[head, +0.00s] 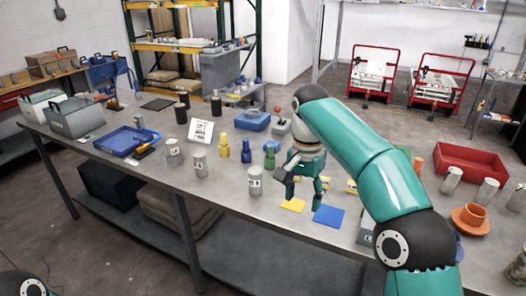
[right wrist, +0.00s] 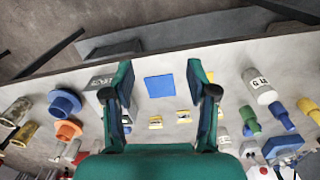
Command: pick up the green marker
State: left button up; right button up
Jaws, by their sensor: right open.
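The green marker (head: 270,158) stands upright on the grey table, just left of my right gripper in the head view. It also shows in the right wrist view (right wrist: 250,117), right of the fingers and apart from them. My right gripper (head: 302,183) is open and points down above the table. In the right wrist view its two fingers (right wrist: 161,85) are spread with nothing held between them, and a flat blue square (right wrist: 160,86) shows beyond the gap. My left gripper is not in view.
A blue marker (head: 246,150) and a yellow marker (head: 224,146) stand left of the green one. A labelled grey cylinder (head: 254,181) stands near the front edge. A yellow square (head: 292,205) lies flat nearby. A red bin (head: 470,161) is at the right.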

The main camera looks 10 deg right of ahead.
aim_at(270, 147)
jog(key=i, duration=1.45)
jog(key=z, duration=0.05)
